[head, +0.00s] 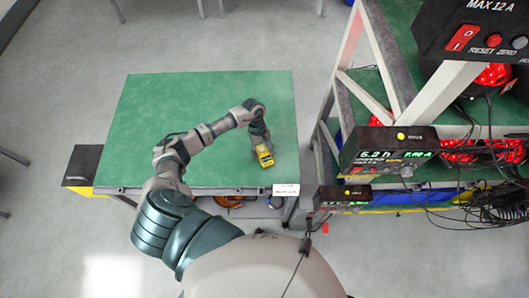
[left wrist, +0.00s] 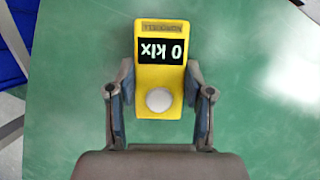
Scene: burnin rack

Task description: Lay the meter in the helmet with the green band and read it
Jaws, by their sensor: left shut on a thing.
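The yellow meter (head: 264,156) is at the right part of the green table top (head: 140,120). In the left wrist view the meter (left wrist: 160,70) has a black display reading "0 klx", upside down in the picture, and a white round dome. My left gripper (left wrist: 160,88) is shut on the meter, one finger on each long side. In the head view my left gripper (head: 259,140) is over the table; I cannot tell whether the meter touches the top. I see no helmet with a green band. My right gripper is not in view.
A rack (head: 350,90) with red-lit units, loose black cables and a display box (head: 385,152) stands to the right of the table. An orange thing (head: 229,201) is partly hidden below the table's front edge. The left half of the table top is bare.

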